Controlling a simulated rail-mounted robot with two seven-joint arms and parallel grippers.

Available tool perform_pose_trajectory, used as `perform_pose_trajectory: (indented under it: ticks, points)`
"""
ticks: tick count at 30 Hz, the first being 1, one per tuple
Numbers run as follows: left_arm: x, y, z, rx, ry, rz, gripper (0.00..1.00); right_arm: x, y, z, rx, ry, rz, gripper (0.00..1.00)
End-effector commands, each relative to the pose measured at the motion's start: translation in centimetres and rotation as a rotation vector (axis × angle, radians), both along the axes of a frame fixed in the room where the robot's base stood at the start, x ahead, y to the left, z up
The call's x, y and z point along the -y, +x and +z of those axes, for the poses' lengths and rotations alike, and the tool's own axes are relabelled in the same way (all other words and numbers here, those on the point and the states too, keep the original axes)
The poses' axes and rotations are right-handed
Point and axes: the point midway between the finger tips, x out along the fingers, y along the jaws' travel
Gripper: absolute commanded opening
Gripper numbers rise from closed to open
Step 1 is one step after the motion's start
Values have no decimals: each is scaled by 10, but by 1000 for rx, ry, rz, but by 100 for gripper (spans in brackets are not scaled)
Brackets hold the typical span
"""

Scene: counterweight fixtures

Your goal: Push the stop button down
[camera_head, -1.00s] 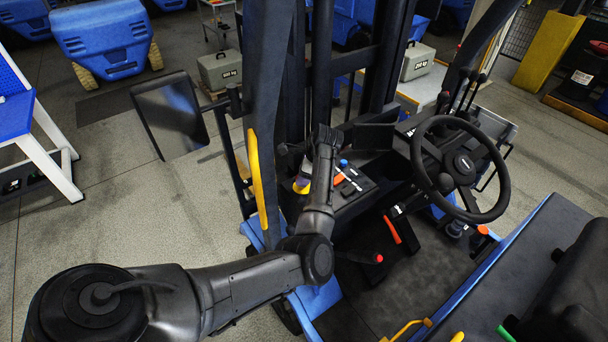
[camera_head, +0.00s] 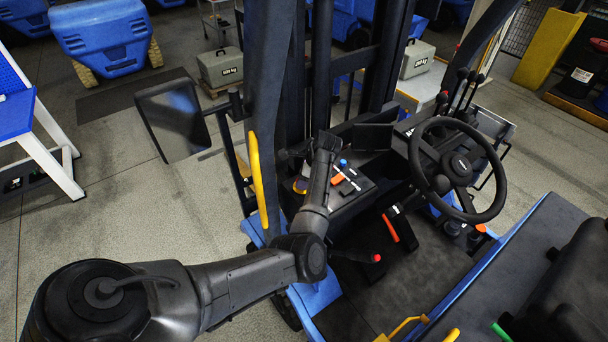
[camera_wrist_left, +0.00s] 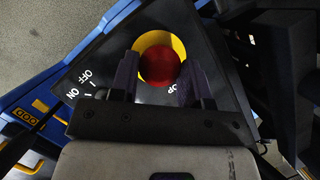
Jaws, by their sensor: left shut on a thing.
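The stop button is a round red cap (camera_wrist_left: 159,68) on a yellow base (camera_wrist_left: 176,42), with partly covered lettering ending in "OP" beside it. It sits on a dark panel with an ON/OFF marking (camera_wrist_left: 78,85). My left gripper (camera_wrist_left: 160,72) has one finger on each side of the red cap and is shut on it. In the head view, my left wrist hangs over the vehicle's console, and only a bit of the yellow base (camera_head: 299,187) shows beside it. The red cap and the fingertips are hidden there. My right gripper is not in view.
A blue knob (camera_head: 343,163) and an orange switch (camera_head: 337,180) stand close right of my wrist on the console. A steering wheel (camera_head: 459,168) is farther right. A yellow grab handle (camera_head: 258,185) on the dark post and a mirror (camera_head: 173,119) are at left.

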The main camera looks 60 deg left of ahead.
Motion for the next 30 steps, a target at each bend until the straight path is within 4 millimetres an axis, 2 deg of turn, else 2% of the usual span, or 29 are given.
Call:
perform_pose_trajectory:
  ticks: [2, 3, 11, 22, 26, 30]
  points:
    - [0, -1, -4, 0, -2, -1, 0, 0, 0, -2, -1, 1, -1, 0]
    - [0, -1, -5, 0, -2, -1, 44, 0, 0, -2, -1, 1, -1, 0]
    - [0, 0, -4, 1, -1, -1, 69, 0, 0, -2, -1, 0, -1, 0]
    - [2, 2, 4, 1, 0, -1, 69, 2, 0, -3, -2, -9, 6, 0]
    - [6, 8, 21, 4, 1, -2, 69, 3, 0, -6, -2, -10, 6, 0]
    - [13, 16, 47, 5, 1, -1, 69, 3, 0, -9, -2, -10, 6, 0]
